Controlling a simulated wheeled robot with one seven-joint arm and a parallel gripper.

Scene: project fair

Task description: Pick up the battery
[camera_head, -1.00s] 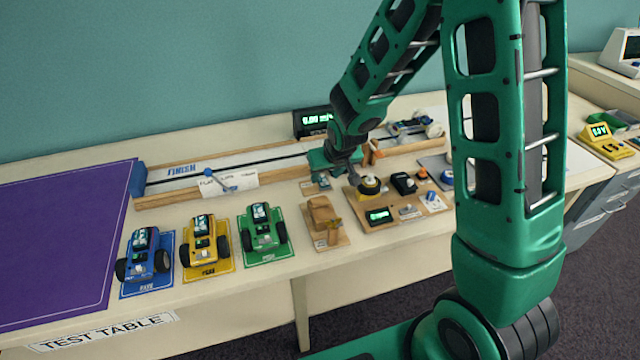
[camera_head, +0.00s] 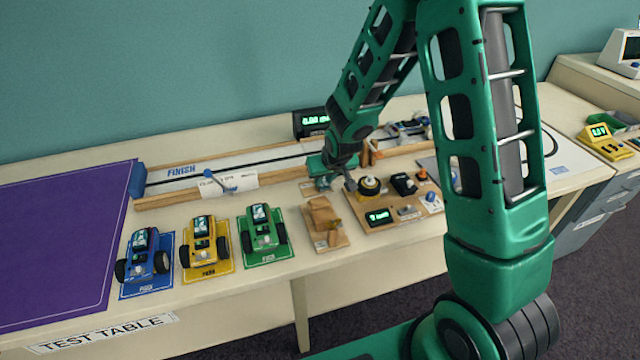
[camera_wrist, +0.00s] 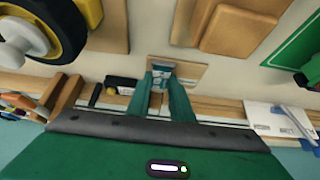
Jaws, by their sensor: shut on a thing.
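The battery (camera_wrist: 161,83) is a small block with a pale and teal face, seen in the wrist view between my two green fingers. My gripper (camera_wrist: 161,92) is shut on it. Behind it is a small wooden base (camera_wrist: 190,72); I cannot tell whether the battery touches this base or is clear of it. In the head view my gripper (camera_head: 327,181) is low over the table in front of the wooden-edged track, and it mostly hides the battery there.
A wooden board (camera_head: 383,228) with a black-and-yellow wheel (camera_head: 369,185) stands close on the right. A wooden block on a base (camera_head: 320,243) is in front. Blue (camera_head: 148,262), yellow (camera_head: 205,245) and green (camera_head: 263,235) cars stand to the left. The track (camera_head: 165,201) runs behind.

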